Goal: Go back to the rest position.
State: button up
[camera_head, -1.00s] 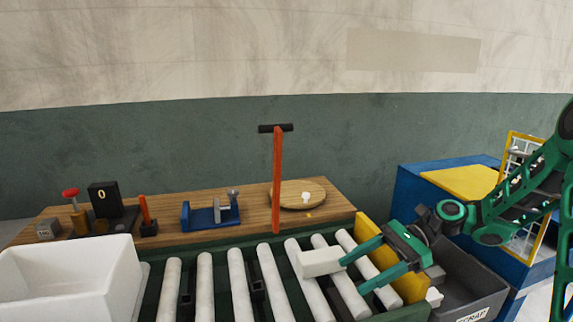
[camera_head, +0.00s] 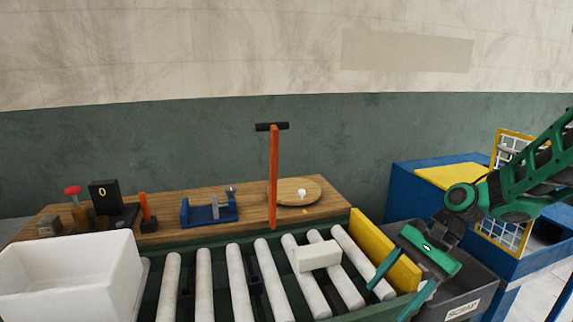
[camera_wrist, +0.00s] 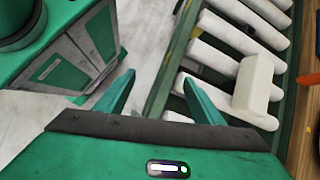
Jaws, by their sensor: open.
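My gripper (camera_head: 393,283) is open and empty at the right end of the roller conveyor, near the yellow stop plate (camera_head: 385,250). In the wrist view its two green fingers (camera_wrist: 162,100) are spread apart with nothing between them. A white foam block (camera_head: 318,256) lies on the rollers to the left of the gripper, clear of the fingers. The block also shows in the wrist view (camera_wrist: 252,85), to the right of the fingers.
A grey scrap bin (camera_head: 468,285) is right beside and partly behind my gripper. A white tub (camera_head: 70,280) stands at the left. A wooden bench (camera_head: 170,205) behind the conveyor (camera_head: 235,280) carries a tall red T-handle (camera_head: 273,180), a round wooden board (camera_head: 295,188) and a blue fixture (camera_head: 208,214). A blue cabinet (camera_head: 410,195) stands at the right.

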jog(key=s+d+r+n+t+h, duration=0.1)
jog(key=s+d+r+n+h, duration=0.1)
jog(key=s+d, duration=0.6)
jog(key=s+d+r+n+h, duration=0.3)
jog(key=s+d+h, duration=0.1)
jog(key=s+d, duration=0.5)
jog(key=s, duration=0.2)
jog(key=shift+s+d+r+t+h, duration=0.2)
jog(key=shift+s+r+t+h, duration=0.05)
jog(key=shift+s+t+h, duration=0.15)
jog(key=shift+w, duration=0.2)
jog(key=shift+w+f, duration=0.25)
jog(key=shift+w, duration=0.25)
